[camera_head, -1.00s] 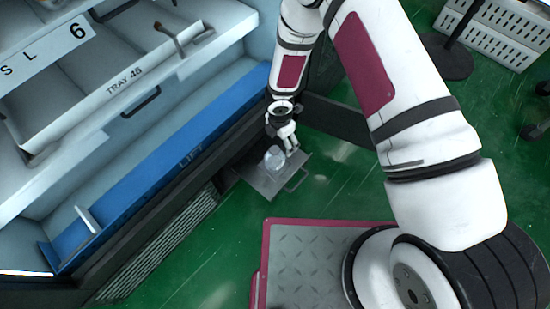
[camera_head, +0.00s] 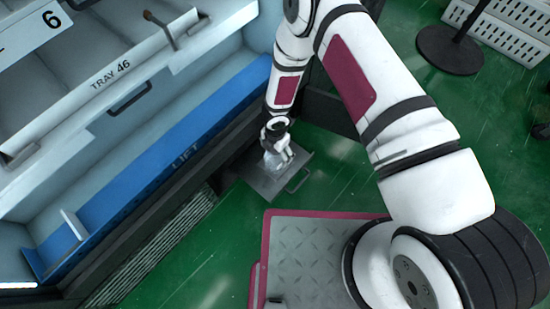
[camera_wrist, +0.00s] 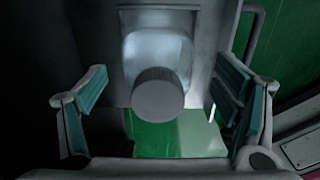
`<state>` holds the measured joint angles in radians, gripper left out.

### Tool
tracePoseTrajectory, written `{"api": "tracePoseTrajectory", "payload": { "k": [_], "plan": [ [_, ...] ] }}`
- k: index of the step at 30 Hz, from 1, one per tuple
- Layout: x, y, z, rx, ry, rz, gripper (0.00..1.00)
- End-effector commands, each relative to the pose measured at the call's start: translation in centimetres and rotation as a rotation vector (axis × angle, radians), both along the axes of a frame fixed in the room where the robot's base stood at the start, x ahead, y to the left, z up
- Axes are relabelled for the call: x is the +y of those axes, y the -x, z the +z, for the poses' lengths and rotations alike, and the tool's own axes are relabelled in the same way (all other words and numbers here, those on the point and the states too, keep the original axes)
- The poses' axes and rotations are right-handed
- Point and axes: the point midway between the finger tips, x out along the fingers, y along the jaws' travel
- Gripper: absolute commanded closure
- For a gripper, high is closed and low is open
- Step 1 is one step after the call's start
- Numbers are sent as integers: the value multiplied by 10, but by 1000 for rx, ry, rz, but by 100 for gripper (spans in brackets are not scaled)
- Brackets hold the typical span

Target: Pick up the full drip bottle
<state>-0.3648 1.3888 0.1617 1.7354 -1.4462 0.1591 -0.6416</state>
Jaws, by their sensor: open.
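The drip bottle (camera_wrist: 158,62) is clear with a round grey cap, seen from above in the wrist view. It stands between the two open fingers of my gripper (camera_wrist: 160,110), with a gap on each side. In the head view the bottle (camera_head: 272,160) is a small clear shape on a grey tray (camera_head: 262,188) low at the machine's base, partly hidden by my gripper (camera_head: 277,148). How full the bottle is cannot be told.
Green floor (camera_head: 340,170) is open to the right.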

Motion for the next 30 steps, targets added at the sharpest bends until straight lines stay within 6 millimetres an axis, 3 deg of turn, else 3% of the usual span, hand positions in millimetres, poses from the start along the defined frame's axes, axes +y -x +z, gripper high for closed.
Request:
{"api": "tracePoseTrajectory", "payload": {
  "k": [3, 6, 13, 22, 23, 30],
  "plan": [
    [1, 0, -22, 1, 2, -1, 17],
    [2, -1, -31, -1, 1, -1, 17],
    [1, -1, -31, -2, 1, -1, 17],
    [1, -1, -31, -2, 1, -1, 83],
    [2, -2, -31, -2, 0, -1, 87],
    [1, -2, -30, -2, 0, -1, 87]
  ]
}}
